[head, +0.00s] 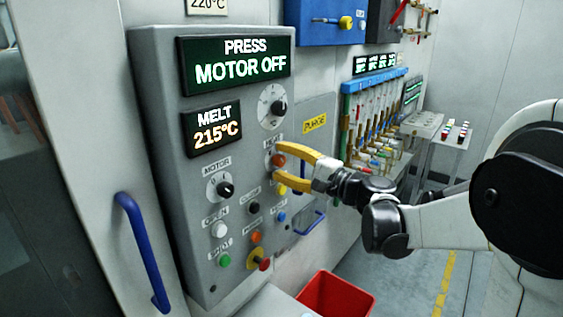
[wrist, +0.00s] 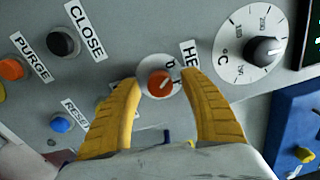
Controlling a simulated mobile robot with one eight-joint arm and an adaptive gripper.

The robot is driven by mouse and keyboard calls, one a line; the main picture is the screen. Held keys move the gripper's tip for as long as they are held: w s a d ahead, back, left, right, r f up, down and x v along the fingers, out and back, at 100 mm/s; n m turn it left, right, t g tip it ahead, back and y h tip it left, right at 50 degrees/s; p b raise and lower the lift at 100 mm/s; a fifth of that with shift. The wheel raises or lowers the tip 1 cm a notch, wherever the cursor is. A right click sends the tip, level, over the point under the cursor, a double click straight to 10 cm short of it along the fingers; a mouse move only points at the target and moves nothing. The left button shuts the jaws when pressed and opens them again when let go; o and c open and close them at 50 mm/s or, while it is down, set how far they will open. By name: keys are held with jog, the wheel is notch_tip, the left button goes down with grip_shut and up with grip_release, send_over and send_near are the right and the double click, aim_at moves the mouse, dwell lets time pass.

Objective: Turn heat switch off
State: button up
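The heat switch (wrist: 160,83) is an orange-red rotary knob on a pale round plate, with a partly hidden "HE" label beside it in the wrist view. It also shows in the head view (head: 278,160), on the grey control panel (head: 150,90). My gripper (wrist: 161,82) has yellow fingers, spread apart on either side of the knob. In the wrist view a gap shows between each finger and the knob. In the head view my gripper (head: 281,160) reaches the panel from the right. Part of the label and plate is hidden by the fingers.
A temperature dial (wrist: 262,45) sits close to the heat switch. Black CLOSE (wrist: 63,42), orange PURGE (wrist: 12,68) and blue RESET (wrist: 61,123) buttons are nearby. The motor switch (head: 224,189) is lower left. A screen (head: 237,63) reads "PRESS MOTOR OFF"; a red bin (head: 337,295) stands below.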

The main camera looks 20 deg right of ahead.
jog(key=v, duration=1.2)
jog(key=shift+d, duration=0.1)
jog(key=s+a+f+n+g+h, duration=0.3)
jog(key=s+a+f+n+g, duration=0.25)
jog(key=s+a+f, duration=0.4)
jog(key=s+d+f+n+g+h+b, duration=0.1)
jog(key=s+d+f+n+g+h, duration=0.1)
jog(key=s+f+n+h, duration=0.4)
jog(key=s+n+h, duration=0.1)
jog(key=s, duration=0.3)
jog(key=shift+s+f, duration=0.15)
jog(key=shift+f, duration=0.15)
